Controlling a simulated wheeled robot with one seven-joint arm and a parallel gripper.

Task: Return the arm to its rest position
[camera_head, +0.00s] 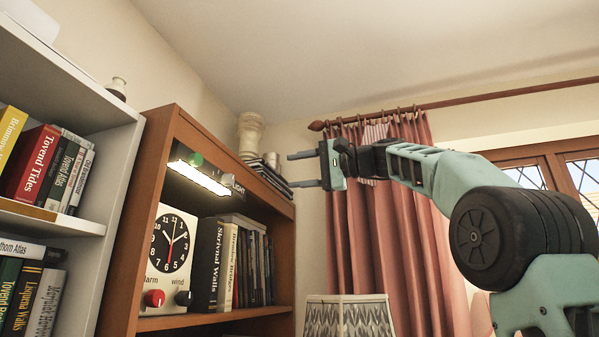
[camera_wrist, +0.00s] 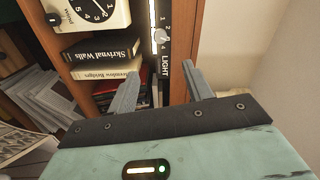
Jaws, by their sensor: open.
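My gripper (camera_head: 304,170) is open and empty, its two fingers pointing left in the head view. It is raised in front of the pink curtain, to the right of the brown bookcase's top. My teal arm (camera_head: 424,172) stretches from the lower right up to it. In the wrist view the open fingers of my gripper (camera_wrist: 160,88) point toward the bookcase, with nothing between them. They look apart from the bookcase, though the exact gap is hard to tell.
The brown bookcase (camera_head: 160,135) holds a clock (camera_head: 172,240), books (camera_head: 237,265) and a lit lamp (camera_head: 199,178) with a labelled light switch (camera_wrist: 161,40). A white bookshelf (camera_head: 75,75) stands left. A patterned lampshade (camera_head: 350,318) is below my gripper. A curtain (camera_head: 385,250) hangs behind.

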